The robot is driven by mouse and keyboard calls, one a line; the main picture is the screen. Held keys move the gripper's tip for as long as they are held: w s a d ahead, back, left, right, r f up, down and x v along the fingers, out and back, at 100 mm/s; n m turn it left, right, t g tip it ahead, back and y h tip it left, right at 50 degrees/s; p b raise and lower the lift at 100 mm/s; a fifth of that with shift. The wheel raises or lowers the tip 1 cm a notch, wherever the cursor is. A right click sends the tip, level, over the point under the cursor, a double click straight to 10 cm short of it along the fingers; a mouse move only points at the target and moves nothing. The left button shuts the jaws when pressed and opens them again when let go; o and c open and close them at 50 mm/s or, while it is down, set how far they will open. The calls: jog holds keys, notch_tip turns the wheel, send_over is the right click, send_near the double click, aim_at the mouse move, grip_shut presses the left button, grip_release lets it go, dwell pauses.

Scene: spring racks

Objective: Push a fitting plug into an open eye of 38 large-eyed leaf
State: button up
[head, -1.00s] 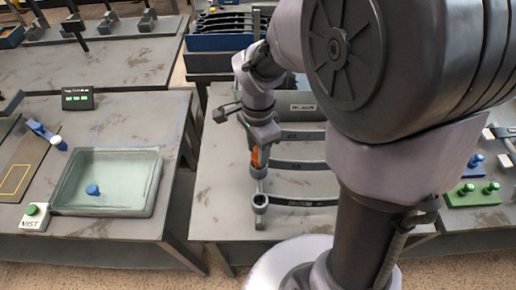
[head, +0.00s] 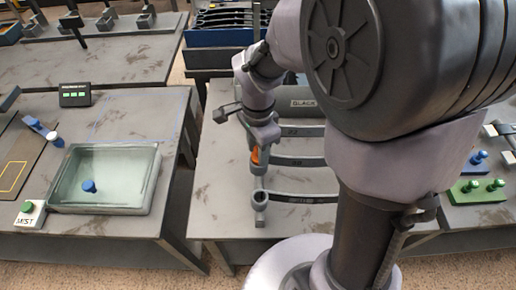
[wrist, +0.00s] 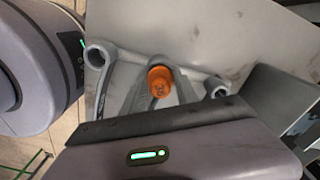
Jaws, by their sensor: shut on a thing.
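My gripper (head: 257,152) is shut on an orange plug (head: 254,156), above the left ends of the dark leaves on the middle table. In the wrist view the orange plug (wrist: 160,82) stands between two round open eyes, the left eye (wrist: 97,55) and the right eye (wrist: 216,88). In the head view the front leaf (head: 300,198) has an open eye (head: 260,197) nearest me. The middle leaf (head: 295,163) lies behind it, its eye end close under the plug. Whether the plug's lower end is inside an eye is hidden. The leaf labels are too small to read surely.
A glass-like tray (head: 105,207) with a blue plug (head: 89,186) and a MIST button box (head: 29,214) are on the left table. A green block with plugs (head: 477,191) is at the right. A blue rack (head: 228,37) stands behind. My arm hides the leaves' right ends.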

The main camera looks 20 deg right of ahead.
jog(key=shift+f+b, duration=0.3)
jog(key=shift+f, duration=0.1)
jog(key=o, duration=1.7)
jog(key=shift+r, duration=0.1)
jog(key=shift+c, duration=0.2)
jog(key=shift+r, duration=0.1)
notch_tip(320, 180, up, 7)
jog(key=p, duration=0.6)
